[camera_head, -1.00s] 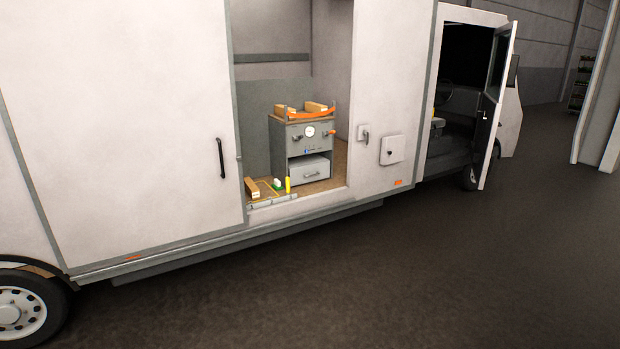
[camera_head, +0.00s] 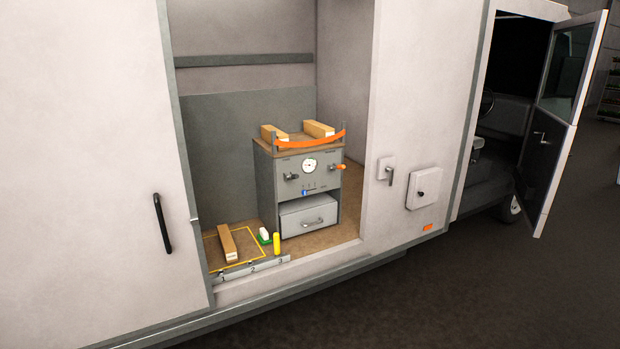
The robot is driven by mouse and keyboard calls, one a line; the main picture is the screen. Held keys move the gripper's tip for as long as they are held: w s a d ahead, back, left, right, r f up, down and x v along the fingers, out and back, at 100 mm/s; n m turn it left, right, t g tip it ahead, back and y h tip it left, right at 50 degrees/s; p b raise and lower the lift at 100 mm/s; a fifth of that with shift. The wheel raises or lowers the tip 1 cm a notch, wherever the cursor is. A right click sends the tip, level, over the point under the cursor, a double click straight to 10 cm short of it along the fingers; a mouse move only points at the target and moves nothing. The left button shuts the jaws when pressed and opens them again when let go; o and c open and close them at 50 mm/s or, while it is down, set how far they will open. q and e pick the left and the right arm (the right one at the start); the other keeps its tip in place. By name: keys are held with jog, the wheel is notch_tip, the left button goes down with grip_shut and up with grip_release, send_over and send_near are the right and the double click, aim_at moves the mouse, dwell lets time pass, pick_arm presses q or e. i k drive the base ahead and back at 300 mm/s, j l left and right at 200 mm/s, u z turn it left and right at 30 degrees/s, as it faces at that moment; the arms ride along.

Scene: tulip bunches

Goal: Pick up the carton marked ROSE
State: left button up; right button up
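Three long tan cartons show inside the van's open side doorway. One carton (camera_head: 228,243) lies on the van floor within a yellow outlined area. Two others, a left carton (camera_head: 274,133) and a right carton (camera_head: 319,129), lie on top of a grey cabinet behind an orange strap. Any marking on the cartons is too small to read, so I cannot tell which is marked ROSE. Neither of my grippers is in view.
The grey cabinet (camera_head: 296,182) has a gauge, knobs and a drawer. A yellow cylinder (camera_head: 277,243) and a green-and-white object (camera_head: 264,236) stand near a numbered strip (camera_head: 250,270) at the sill. The van's cab door (camera_head: 568,110) stands open at right. Dark floor (camera_head: 480,290) is clear.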

aim_at(230, 249)
jog(key=i, duration=0.8)
jog(key=i+u, duration=0.1)
jog(key=i, duration=0.65)
jog(key=i+l+u, duration=0.1)
jog(key=i, duration=0.7)
jog(key=l, duration=0.05)
